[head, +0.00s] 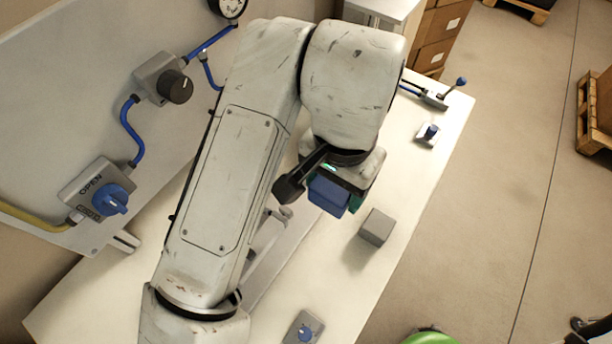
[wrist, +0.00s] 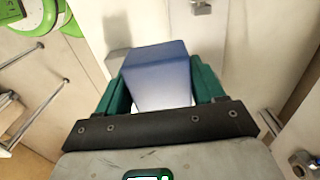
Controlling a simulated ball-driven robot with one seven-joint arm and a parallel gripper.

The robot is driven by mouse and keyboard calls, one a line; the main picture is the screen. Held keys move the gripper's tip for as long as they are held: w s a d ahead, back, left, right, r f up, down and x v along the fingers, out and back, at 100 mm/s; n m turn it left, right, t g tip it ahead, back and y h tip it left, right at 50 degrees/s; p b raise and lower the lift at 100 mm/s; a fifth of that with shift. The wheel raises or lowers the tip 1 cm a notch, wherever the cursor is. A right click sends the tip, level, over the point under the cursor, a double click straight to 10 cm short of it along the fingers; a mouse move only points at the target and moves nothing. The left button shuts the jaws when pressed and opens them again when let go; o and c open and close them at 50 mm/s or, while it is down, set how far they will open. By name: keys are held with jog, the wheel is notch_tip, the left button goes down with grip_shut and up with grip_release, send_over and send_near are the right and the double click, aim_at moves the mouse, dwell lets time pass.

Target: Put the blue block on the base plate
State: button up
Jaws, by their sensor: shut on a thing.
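The blue block (head: 328,196) is held in my gripper (head: 338,194), raised above the white bench. In the wrist view the blue block (wrist: 157,72) fills the space between the two green fingers, which are shut on it from both sides. A grey block (head: 376,227) stands on the bench to the lower right of my gripper, apart from the blue block. Its top also shows in part in the wrist view (wrist: 116,61), beyond the left finger. I cannot make out the base plate for certain; my arm hides part of the bench.
The white bench (head: 342,287) has free room below the grey block. A wall panel with a blue OPEN knob (head: 110,200) stands at left.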

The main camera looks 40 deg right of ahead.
jog(key=w+f, duration=0.6)
jog(key=shift+w+d+p, duration=0.25)
jog(key=shift+w+p, duration=0.05)
jog(key=shift+p, duration=0.1)
jog(key=shift+w+f, duration=0.55)
jog(key=shift+f, duration=1.6)
jog(key=shift+f, duration=0.15)
jog(key=o, duration=1.2)
notch_tip(320, 180, up, 12)
jog(key=shift+r, duration=0.2)
